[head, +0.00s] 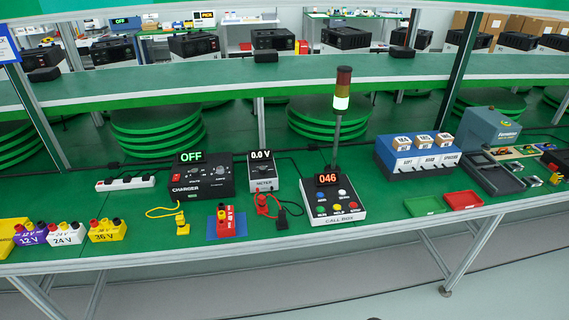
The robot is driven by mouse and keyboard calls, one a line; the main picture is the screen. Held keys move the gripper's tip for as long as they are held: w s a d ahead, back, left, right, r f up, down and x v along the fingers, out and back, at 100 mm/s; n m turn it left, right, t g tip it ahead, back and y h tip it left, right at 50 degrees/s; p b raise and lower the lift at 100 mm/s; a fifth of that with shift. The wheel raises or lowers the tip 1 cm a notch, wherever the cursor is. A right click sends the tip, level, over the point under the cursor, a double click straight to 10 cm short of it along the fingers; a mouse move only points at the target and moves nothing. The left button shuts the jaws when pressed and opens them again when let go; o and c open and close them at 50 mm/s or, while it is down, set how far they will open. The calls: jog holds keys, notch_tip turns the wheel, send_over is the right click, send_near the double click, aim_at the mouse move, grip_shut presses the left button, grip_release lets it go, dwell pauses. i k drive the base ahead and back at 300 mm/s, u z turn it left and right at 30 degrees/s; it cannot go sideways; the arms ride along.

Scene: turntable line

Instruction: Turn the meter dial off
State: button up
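The meter (263,184) stands on the green bench between the charger and the call box. It is a dark-faced box with a pale lower edge lettered METER. Its lit display (262,156) reads 0.0 V. The dial is on the meter's face, but it is too small for me to tell where it points. A red probe lead (262,205) and a black probe lead (283,219) lie on the bench in front of the meter. My gripper is not in this view.
The charger (202,190), showing OFF, stands left of the meter. A red block (226,227) and yellow plug (182,226) lie in front.

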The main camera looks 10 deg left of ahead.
aim_at(262, 170)
jog(key=z, duration=0.35)
jog(key=k, duration=0.55)
jog(key=u, duration=1.25)
jog(key=i, duration=0.6)
jog(key=z, duration=0.2)
